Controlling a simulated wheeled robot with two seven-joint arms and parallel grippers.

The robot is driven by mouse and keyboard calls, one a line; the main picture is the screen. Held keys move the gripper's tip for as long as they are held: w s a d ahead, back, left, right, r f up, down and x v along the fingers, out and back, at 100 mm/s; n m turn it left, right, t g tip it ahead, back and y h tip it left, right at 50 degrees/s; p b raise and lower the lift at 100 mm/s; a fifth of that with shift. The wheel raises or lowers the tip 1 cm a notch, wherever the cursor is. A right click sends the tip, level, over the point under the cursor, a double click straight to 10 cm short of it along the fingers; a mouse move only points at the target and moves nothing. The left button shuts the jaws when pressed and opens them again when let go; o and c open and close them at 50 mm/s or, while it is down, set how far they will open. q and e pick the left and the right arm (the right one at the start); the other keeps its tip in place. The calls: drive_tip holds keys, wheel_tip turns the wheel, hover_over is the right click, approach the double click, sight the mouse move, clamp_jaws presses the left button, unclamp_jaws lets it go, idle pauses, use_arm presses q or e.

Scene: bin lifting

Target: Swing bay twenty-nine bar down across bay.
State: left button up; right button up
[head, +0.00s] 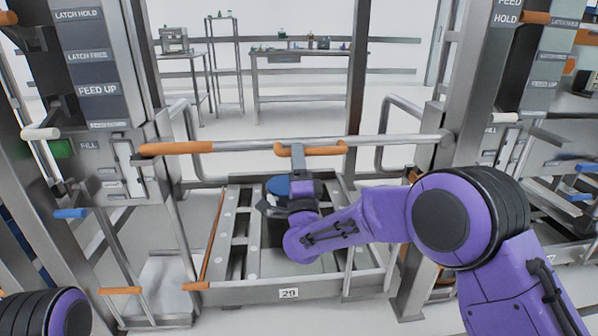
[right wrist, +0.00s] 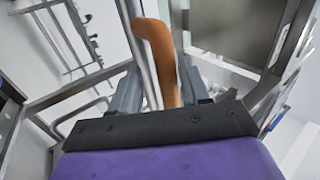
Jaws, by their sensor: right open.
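The bay twenty-nine bar (head: 235,145) is a pale metal rail with an orange left end. It lies roughly level across the bay, from the left post's front to the right post. An orange handle (head: 325,150) sits at its middle; it also shows in the right wrist view (right wrist: 160,50). My right gripper (head: 298,166) is open at this handle, its fingers on either side of it in the right wrist view (right wrist: 160,88). I cannot tell whether they touch it. Of my left arm only a purple link shows; its gripper is out of view.
Below the bar is a slatted metal platform (head: 240,222) with a plate (head: 288,294) reading 29. Posts with labelled panels (head: 92,55) stand on both sides. An orange rod (head: 212,236) leans at the platform's left. Tables (head: 302,72) stand far behind on open floor.

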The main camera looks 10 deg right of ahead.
drive_tip(key=v, duration=0.9)
drive_tip(key=shift+s, duration=0.25)
